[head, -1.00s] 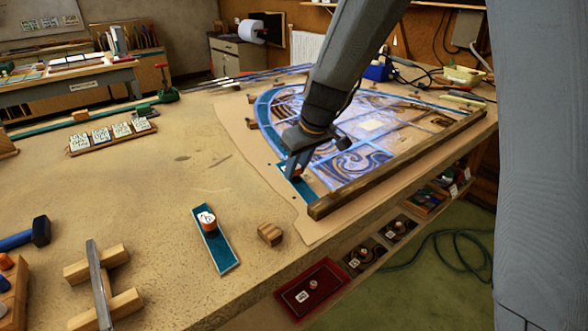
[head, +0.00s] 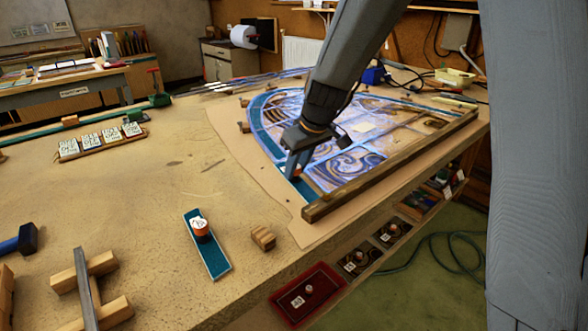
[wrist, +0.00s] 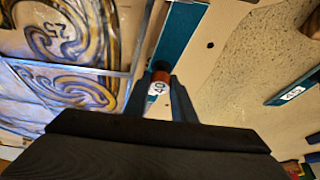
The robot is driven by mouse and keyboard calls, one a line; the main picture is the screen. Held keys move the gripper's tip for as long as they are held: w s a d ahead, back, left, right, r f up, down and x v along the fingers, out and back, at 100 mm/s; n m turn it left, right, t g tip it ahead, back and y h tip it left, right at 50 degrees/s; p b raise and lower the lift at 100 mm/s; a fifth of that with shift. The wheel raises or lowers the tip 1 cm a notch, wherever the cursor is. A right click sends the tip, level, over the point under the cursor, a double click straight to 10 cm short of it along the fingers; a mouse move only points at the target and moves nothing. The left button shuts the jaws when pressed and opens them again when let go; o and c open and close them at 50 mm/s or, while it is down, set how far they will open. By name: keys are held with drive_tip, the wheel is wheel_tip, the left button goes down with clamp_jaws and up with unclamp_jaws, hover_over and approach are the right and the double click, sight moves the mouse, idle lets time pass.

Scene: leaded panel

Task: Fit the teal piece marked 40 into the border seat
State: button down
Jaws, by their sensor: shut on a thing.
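My gripper (head: 295,170) is at the near end of the leaded panel (head: 350,135), shut on an orange-red knob with a white label reading 40 (wrist: 158,86). The knob belongs to a teal piece (head: 303,190), partly hidden below the gripper. In the wrist view my gripper (wrist: 160,80) has a finger on each side of the knob. A teal strip (wrist: 181,40) runs on from there along the panel's edge. Whether the held piece lies flush in the border seat or above it cannot be told; the fingers hide its near end.
A second teal piece (head: 209,250) with an orange knob lies on the bench, beside a wooden block (head: 263,238). A wooden batten (head: 390,165) borders the panel's near side. A red tray (head: 322,304) is below the bench edge.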

drive_tip(key=shift+w+d+b, duration=0.3)
drive_tip(key=shift+w+d, duration=0.15)
drive_tip(key=shift+d, duration=0.2)
drive_tip(key=c, duration=1.4)
unclamp_jaws()
drive_tip(key=shift+r, duration=0.1)
drive_tip(key=v, duration=0.7)
drive_tip(key=shift+r+b, duration=0.35)
drive_tip(key=shift+b, duration=0.1)
drive_tip(key=shift+s+d, duration=0.1)
